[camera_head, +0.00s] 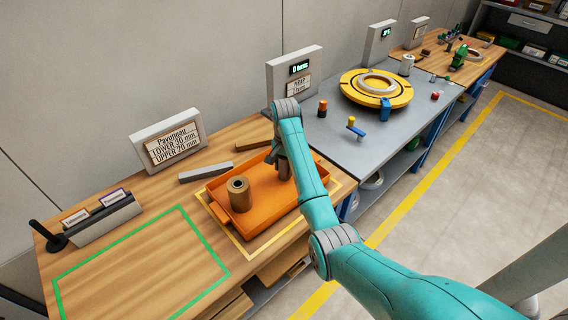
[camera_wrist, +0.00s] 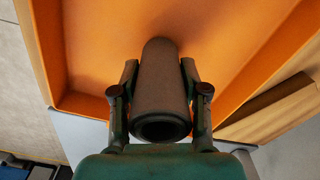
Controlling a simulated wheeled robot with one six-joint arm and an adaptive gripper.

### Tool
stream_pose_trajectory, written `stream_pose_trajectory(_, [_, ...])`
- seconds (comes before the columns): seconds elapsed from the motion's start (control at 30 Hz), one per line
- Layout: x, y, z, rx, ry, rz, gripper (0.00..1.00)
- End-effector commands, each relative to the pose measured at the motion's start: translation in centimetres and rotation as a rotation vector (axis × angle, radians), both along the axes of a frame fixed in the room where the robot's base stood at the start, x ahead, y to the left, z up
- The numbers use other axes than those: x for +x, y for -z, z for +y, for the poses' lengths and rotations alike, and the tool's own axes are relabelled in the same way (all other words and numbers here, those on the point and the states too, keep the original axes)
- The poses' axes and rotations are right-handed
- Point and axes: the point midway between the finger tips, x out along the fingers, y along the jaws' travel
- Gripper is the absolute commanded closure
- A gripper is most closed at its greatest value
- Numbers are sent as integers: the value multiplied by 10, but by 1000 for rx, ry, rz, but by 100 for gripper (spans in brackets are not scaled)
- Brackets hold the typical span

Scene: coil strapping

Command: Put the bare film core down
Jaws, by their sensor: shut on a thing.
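My gripper (camera_wrist: 160,92) is shut on the bare film core (camera_wrist: 160,85), a brown hollow tube with its open end toward the wrist camera. In the head view my gripper (camera_head: 283,160) is at the right part of the orange tray (camera_head: 248,224), and the held core (camera_head: 284,172) is partly hidden by my arm. The core is inside the tray's outline; I cannot tell whether its lower end touches the floor. A second brown tube (camera_head: 238,194) stands upright in the tray, to the left of the held one.
The tray sits in a yellow outline on the wooden table. A green outlined area (camera_head: 140,265) to its left is empty. Grey bar (camera_head: 206,172) and brown bar (camera_head: 253,144) lie behind the tray. A grey bench (camera_head: 335,140) with a yellow turntable (camera_head: 350,98) adjoins on the right.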

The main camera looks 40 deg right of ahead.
Motion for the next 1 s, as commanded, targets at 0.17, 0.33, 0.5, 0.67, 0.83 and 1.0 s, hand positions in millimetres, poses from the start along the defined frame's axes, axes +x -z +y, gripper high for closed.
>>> stream_pose_trajectory(0.17, [1, -1, 0, -1, 0, -1, 90])
stream_pose_trajectory(0.33, [1, 1, 0, -1, 0, -1, 48])
stream_pose_trajectory(0.5, [1, 1, 0, -1, 0, -1, 31])
stream_pose_trajectory(0.67, [1, 1, 0, -1, 0, -1, 31])
stream_pose_trajectory(0.83, [3, -6, -2, -2, 0, -3, 31])
stream_pose_trajectory(1.0, [12, -33, -8, -2, -3, -5, 31])
